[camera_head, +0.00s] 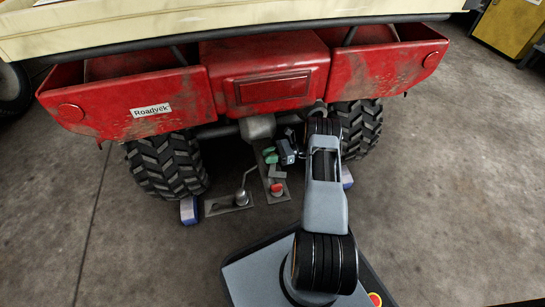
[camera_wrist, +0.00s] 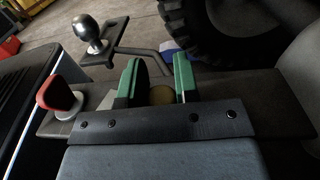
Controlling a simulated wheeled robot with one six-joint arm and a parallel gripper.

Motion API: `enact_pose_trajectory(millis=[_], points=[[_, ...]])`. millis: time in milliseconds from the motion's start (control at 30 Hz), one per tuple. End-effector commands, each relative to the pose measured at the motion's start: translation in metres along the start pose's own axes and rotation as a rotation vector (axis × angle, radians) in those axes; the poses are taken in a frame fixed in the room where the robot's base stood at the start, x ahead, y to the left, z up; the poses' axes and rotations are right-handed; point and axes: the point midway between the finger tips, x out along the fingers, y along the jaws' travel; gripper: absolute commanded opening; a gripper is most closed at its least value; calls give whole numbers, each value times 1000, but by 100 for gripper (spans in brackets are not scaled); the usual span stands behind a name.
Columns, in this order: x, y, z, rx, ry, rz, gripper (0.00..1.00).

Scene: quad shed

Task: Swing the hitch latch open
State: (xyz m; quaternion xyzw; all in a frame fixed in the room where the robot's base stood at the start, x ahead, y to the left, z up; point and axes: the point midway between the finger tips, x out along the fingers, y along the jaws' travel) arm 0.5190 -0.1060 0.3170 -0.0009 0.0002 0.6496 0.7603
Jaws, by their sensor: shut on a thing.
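My gripper (camera_head: 270,156) is over the middle of the grey hitch bar (camera_head: 270,182) behind the red quad. In the wrist view its green fingertips (camera_wrist: 157,78) stand apart with a small part of the hitch latch between them. The fingers and the dark plate hide most of that part. A round brass-coloured piece (camera_wrist: 162,95) shows low between the fingers; I cannot tell whether they touch it. A red-topped knob (camera_wrist: 60,95) stands on the bar to the left in the wrist view, apart from the fingers.
The left tyre (camera_head: 167,165) and right tyre (camera_head: 359,127) flank the hitch. The red body (camera_head: 268,80) overhangs it. Open concrete floor lies left and right.

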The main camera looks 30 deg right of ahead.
Motion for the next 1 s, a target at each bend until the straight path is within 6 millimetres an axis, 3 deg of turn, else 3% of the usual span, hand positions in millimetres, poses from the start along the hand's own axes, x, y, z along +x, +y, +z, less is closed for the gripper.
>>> enact_pose_trajectory(millis=[333, 367, 600, 867, 1000], points=[[2, 0, 0, 2, -4, 4, 0], [2, 0, 0, 2, -4, 4, 32], [-1, 0, 0, 1, -3, -2, 53], [-1, 0, 3, 1, -2, -1, 53], [0, 0, 18, 0, -2, 1, 53]])
